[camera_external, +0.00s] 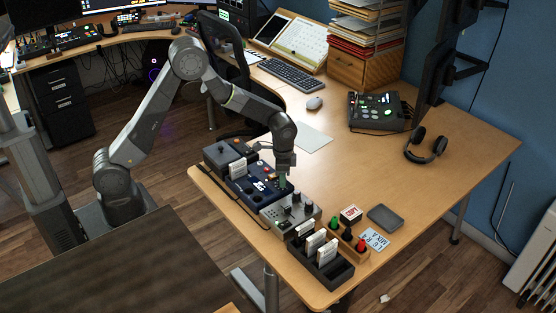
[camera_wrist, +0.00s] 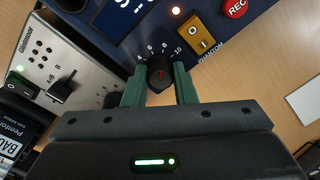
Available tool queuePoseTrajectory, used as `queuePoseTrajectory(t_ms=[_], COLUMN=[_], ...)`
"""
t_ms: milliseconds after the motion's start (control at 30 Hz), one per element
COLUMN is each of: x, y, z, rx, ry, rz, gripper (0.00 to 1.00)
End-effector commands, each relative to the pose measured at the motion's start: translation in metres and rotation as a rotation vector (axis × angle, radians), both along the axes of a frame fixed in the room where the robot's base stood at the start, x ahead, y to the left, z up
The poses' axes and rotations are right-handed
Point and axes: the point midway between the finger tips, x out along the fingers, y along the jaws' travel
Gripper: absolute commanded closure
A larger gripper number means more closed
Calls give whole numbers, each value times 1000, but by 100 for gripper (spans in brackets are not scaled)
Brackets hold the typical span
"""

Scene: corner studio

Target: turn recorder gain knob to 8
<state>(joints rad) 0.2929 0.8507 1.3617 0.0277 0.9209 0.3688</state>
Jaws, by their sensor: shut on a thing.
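The recorder (camera_external: 236,184) is a dark blue box on the near edge of the wooden desk. It also shows at the top of the wrist view (camera_wrist: 120,22), with a lit display. Its black gain knob (camera_wrist: 160,66) has a red mark and a printed scale around it, with 4, 6, 8 and 10 readable. I cannot tell for sure which number the mark meets. My gripper (camera_wrist: 159,80) has its green fingers on either side of the knob and is shut on it. In the external view my gripper (camera_external: 283,181) reaches down to the recorder's right end and hides the knob.
A grey switch box (camera_external: 290,213) stands right beside the recorder. A black rack (camera_external: 330,268) with cartridges and a dark grey box (camera_external: 222,152) are near it. A red REC button (camera_wrist: 235,7) and an orange phantom switch (camera_wrist: 199,36) lie close to the knob. The desk's middle is mostly clear.

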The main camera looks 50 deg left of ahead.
Motion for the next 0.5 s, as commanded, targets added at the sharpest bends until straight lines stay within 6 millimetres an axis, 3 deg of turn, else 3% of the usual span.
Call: queuePoseTrajectory(t_ms=[267, 300, 400, 500], x=[0, 0, 0, 0], y=[0, 0, 0, 0], z=[1, 1, 1, 0], rx=[0, 0, 0, -1], ry=[-1, -1, -1, -1], rz=[0, 0, 0, 0], gripper=[98, 73, 54, 53])
